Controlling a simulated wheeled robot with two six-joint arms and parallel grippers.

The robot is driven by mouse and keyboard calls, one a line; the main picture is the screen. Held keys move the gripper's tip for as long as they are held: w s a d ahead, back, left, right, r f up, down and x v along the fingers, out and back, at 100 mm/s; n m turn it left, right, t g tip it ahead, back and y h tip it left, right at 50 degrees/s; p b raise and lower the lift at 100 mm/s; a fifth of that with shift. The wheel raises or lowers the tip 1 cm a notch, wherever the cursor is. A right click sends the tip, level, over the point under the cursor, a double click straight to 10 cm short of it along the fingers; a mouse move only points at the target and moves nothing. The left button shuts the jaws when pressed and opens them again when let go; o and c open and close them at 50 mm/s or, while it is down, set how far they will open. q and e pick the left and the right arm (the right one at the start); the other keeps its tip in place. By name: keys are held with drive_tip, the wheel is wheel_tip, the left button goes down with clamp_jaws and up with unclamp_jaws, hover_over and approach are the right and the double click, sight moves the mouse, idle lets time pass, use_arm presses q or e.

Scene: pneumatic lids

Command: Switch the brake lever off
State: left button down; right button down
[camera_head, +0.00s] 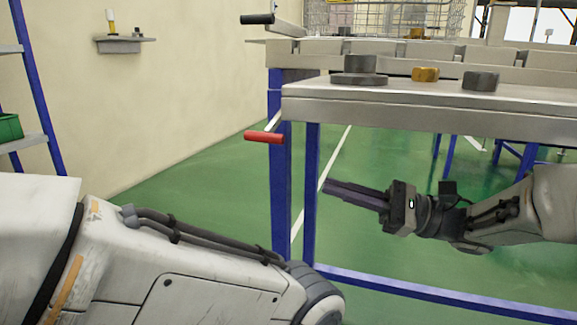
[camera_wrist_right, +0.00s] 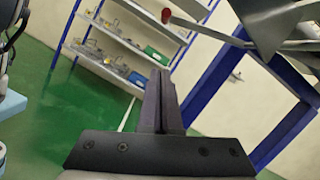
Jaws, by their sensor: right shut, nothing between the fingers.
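A lever with a red grip (camera_head: 263,137) sticks out to the left of the table's blue leg, below the table top. The red grip also shows in the right wrist view (camera_wrist_right: 166,16), near the top edge. A second lever with a black grip (camera_head: 257,19) sits higher, at the table's far left corner. I cannot tell from labels which is the brake lever. My right gripper (camera_head: 328,186) is shut and empty, pointing left, below and to the right of the red grip and apart from it. Its closed fingers show in the wrist view (camera_wrist_right: 160,75). My left gripper is out of view.
The metal table (camera_head: 430,108) carries dark and brass round parts (camera_head: 425,74). Its blue legs and low blue rail (camera_head: 430,294) stand around my right gripper. A wire basket (camera_head: 385,17) is behind. Shelves (camera_wrist_right: 120,50) stand by the wall. Green floor is clear at left.

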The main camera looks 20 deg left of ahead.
sight(282, 114)
drive_tip(key=shift+w+d, duration=0.1)
drive_tip(key=shift+d, duration=0.15)
drive_tip(key=s+a+r+b, duration=0.2)
drive_tip(key=a+r, duration=0.4)
drive_tip(key=a, duration=0.3)
drive_tip(key=shift+s+a+b, duration=0.3)
drive_tip(key=shift+s+b, duration=0.1)
drive_tip(key=shift+a+r, duration=0.1)
